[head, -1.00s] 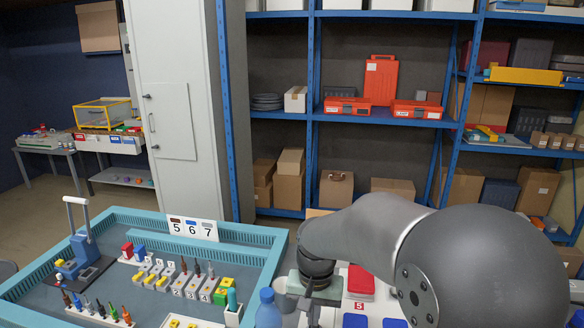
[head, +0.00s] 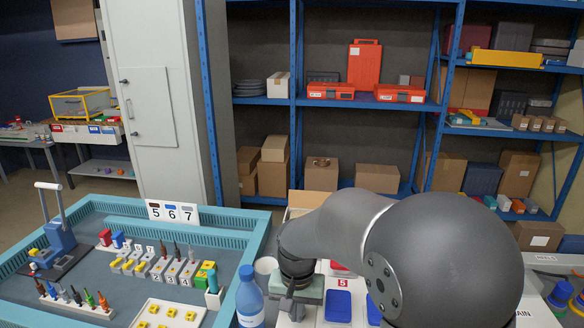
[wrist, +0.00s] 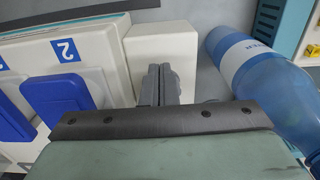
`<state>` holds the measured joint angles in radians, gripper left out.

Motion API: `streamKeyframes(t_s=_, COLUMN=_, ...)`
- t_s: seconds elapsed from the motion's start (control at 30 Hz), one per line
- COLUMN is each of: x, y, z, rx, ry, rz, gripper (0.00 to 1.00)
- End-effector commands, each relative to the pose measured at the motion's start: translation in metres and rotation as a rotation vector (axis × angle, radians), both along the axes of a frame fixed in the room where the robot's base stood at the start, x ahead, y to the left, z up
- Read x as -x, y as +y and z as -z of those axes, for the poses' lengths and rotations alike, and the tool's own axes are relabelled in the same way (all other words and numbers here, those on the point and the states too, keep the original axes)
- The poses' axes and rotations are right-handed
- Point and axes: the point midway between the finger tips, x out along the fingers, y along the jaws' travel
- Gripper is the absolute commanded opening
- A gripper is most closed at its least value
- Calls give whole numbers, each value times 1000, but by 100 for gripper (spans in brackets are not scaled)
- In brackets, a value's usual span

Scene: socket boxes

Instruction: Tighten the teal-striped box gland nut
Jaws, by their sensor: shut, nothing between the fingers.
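My gripper (wrist: 160,85) is shut and empty in the wrist view, its fingertips over or close to a white block (wrist: 160,42). In the head view the gripper end (head: 291,306) is low at the centre, between the blue bottle and the blue-lidded boxes, with its fingertips hard to see. A row of small numbered socket boxes (head: 160,270) stands in the teal-rimmed tray at the left, well apart from my gripper. I cannot tell which box has the teal stripe, nor make out its gland nut. A teal upright piece (head: 212,278) stands at the right end of the row.
A blue bottle (head: 249,302) stands close beside my gripper; it also shows in the wrist view (wrist: 262,75). Blue-lidded boxes (head: 338,305) are on the other side. The tray (head: 240,262) also holds a blue press (head: 60,240) and a row of coloured tools (head: 75,300).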

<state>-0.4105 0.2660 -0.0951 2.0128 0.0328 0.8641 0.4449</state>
Motion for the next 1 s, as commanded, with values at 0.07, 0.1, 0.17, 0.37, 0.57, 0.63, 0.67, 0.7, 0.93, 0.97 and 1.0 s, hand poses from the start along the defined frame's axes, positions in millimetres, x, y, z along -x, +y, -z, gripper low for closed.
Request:
streamKeyframes(t_s=0.07, x=0, y=0, z=2, rx=0, ry=0, rz=0, gripper=0)
streamKeyframes(t_s=0.1, x=0, y=0, z=2, rx=0, ry=0, rz=0, gripper=0)
streamKeyframes(t_s=0.17, x=0, y=0, z=2, rx=0, ry=0, rz=0, gripper=0)
streamKeyframes(t_s=0.37, x=0, y=0, z=2, rx=0, ry=0, rz=0, gripper=0)
streamKeyframes(t_s=0.57, x=-1, y=0, z=2, rx=0, ry=0, rz=0, gripper=0)
streamKeyframes(t_s=0.63, x=-2, y=0, z=2, rx=0, ry=1, rz=0, gripper=0)
streamKeyframes(t_s=0.67, x=-3, y=0, z=2, rx=0, ry=1, rz=0, gripper=0)
streamKeyframes(t_s=0.7, x=-3, y=0, z=2, rx=0, ry=1, rz=0, gripper=0)
streamKeyframes(t_s=0.93, x=-6, y=0, z=2, rx=0, ry=1, rz=0, gripper=0)
streamKeyframes(t_s=0.97, x=-6, y=0, z=2, rx=0, ry=1, rz=0, gripper=0)
streamKeyframes(t_s=1.0, x=-7, y=0, z=2, rx=0, ry=0, rz=0, gripper=0)
